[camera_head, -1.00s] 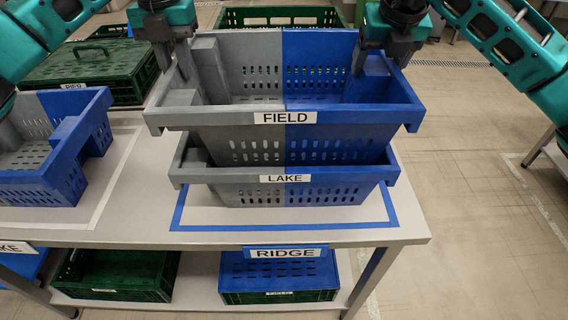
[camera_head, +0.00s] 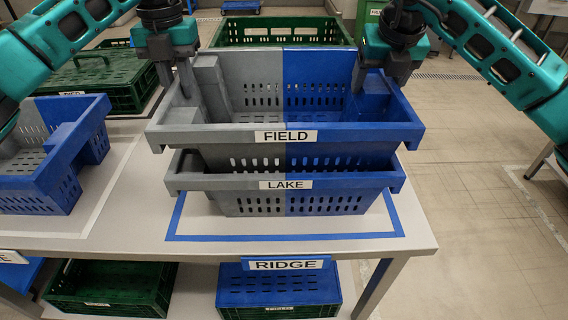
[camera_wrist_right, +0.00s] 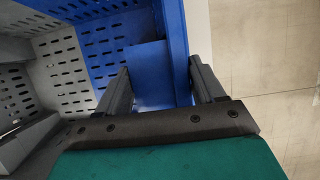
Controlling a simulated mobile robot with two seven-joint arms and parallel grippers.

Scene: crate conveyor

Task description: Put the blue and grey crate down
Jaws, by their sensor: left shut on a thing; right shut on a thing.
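The blue and grey crate labelled FIELD (camera_head: 285,136) is upright above another blue and grey crate labelled LAKE (camera_head: 285,185), its lower part reaching down into that crate. Whether its base rests there is hidden. The LAKE crate stands on the table inside a blue tape outline. My left gripper (camera_head: 176,84) is shut on the grey left end of the FIELD crate. My right gripper (camera_head: 373,76) is shut on its blue right end. In the right wrist view my right gripper (camera_wrist_right: 161,88) straddles the blue wall.
Another blue and grey crate (camera_head: 75,150) stands on the table at the left. A green lidded crate (camera_head: 105,75) and an open green crate (camera_head: 280,22) are behind. Floor at the right is clear.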

